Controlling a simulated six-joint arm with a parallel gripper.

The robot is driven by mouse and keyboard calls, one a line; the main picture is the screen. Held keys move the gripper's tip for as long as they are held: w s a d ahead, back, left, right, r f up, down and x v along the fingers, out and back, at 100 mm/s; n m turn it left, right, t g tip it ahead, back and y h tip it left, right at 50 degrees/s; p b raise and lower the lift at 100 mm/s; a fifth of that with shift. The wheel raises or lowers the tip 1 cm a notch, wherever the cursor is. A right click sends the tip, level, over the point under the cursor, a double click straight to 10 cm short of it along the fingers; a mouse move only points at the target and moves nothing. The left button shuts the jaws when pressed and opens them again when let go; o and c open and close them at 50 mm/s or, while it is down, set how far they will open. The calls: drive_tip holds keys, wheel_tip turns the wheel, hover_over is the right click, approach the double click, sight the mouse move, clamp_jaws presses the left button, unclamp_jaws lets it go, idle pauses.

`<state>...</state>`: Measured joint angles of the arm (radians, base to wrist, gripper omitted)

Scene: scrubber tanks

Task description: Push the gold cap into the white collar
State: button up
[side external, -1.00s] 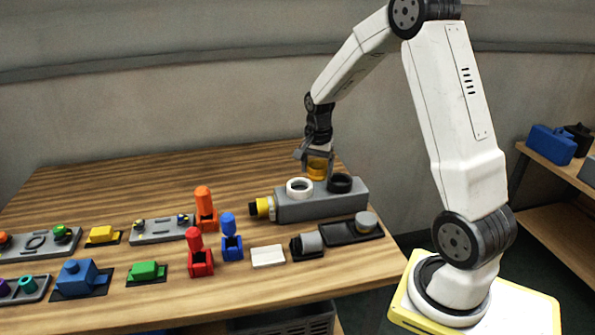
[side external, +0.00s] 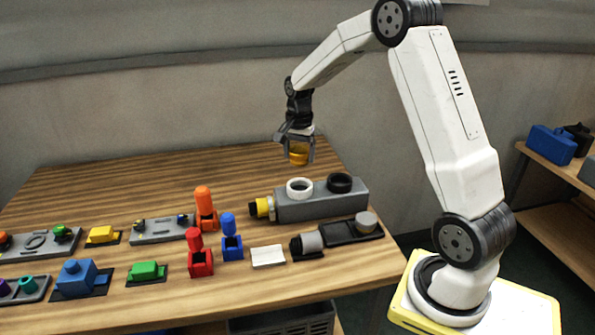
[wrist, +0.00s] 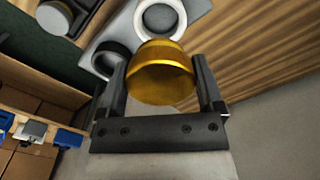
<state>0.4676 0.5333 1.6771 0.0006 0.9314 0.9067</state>
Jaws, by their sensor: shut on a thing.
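The gold cap (side external: 298,157) is held between the fingers of my gripper (side external: 298,150), which is shut on it. In the wrist view the gold cap (wrist: 161,74) sits between both fingers of my gripper (wrist: 162,82). The white collar (side external: 299,187) is a ring on top of the grey block (side external: 325,203), at its left end. The cap is in the air above the white collar, clearly apart from it. The white collar (wrist: 160,17) also shows in the wrist view, partly hidden by the cap, and its opening looks empty.
A black collar (side external: 340,183) is on the same block, right of the white one. A yellow and black fitting (side external: 262,208) juts from the block's left end. Red (side external: 200,255), blue (side external: 231,240) and orange (side external: 205,210) pieces stand left of it. The wooden table behind is clear.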

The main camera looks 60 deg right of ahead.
hover_over(300, 180)
drive_tip(key=s+a, duration=0.1)
drive_tip(key=a, duration=0.2)
drive_tip(key=shift+s+d+f, duration=0.1)
drive_tip(key=shift+f, duration=1.25)
drive_tip(key=shift+s+f, duration=0.1)
drive_tip(key=shift+f, duration=1.2)
drive_tip(key=shift+f, duration=1.6)
idle(1.0)
drive_tip(key=o, duration=0.9)
drive_tip(key=shift+o, duration=0.2)
drive_tip(key=shift+s+f, duration=0.1)
drive_tip(key=shift+s, duration=0.1)
drive_tip(key=shift+w+r, duration=0.2)
drive_tip(key=shift+r, duration=3.45)
